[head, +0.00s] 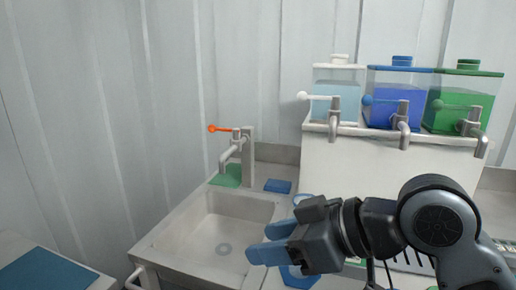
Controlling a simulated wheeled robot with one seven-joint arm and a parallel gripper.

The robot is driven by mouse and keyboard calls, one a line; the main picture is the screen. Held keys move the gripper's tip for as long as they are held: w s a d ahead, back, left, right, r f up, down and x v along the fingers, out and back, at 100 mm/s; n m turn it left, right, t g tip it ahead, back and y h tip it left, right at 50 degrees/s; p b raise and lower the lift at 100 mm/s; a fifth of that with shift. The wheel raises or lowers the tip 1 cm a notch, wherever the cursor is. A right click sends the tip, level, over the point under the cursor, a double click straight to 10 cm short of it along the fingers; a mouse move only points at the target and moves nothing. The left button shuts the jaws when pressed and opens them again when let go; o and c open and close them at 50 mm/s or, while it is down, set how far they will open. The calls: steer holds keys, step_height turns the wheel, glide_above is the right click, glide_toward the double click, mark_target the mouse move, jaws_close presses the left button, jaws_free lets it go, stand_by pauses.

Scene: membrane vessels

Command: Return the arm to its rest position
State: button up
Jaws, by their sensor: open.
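My gripper (276,241) is at the lower middle of the head view, with its two blue fingers apart and nothing between them. It is held over the right side of the sink and points left. My arm comes in from the lower right, bent at a dark round joint. A blue ring-like item (297,275) shows partly below the gripper; the gripper hides the rest of it.
The metal sink (204,245) has a tap (246,160) with an orange lever. A green pad (226,176) and a blue pad (278,186) lie behind the basin. White-, blue- and green-lidded tanks (337,91) (398,95) (463,101) with taps stand on a raised white block (350,165).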

steer(key=s+d+f+m+t+h, duration=0.4)
steer(key=s+f+m+t, duration=0.1)
steer(key=s+f+m, duration=0.25)
steer(key=s+d+f+m+t+h, duration=0.45)
steer(key=s+f+m, duration=0.25)
steer(key=s+m, duration=0.2)
steer(key=s+d+n, duration=0.1)
steer(key=s+d, duration=0.2)
steer(key=s, duration=0.3)
steer(key=s+d+n+h, duration=0.1)
steer(key=s+d+n, duration=0.1)
steer(key=s+d, duration=0.2)
steer(key=s+d+n+h, duration=0.1)
steer(key=s+d, duration=0.2)
steer(key=s, duration=0.6)
steer(key=shift+s+d+r, duration=0.35)
steer(key=shift+n, duration=0.25)
steer(key=shift+c, duration=0.5)
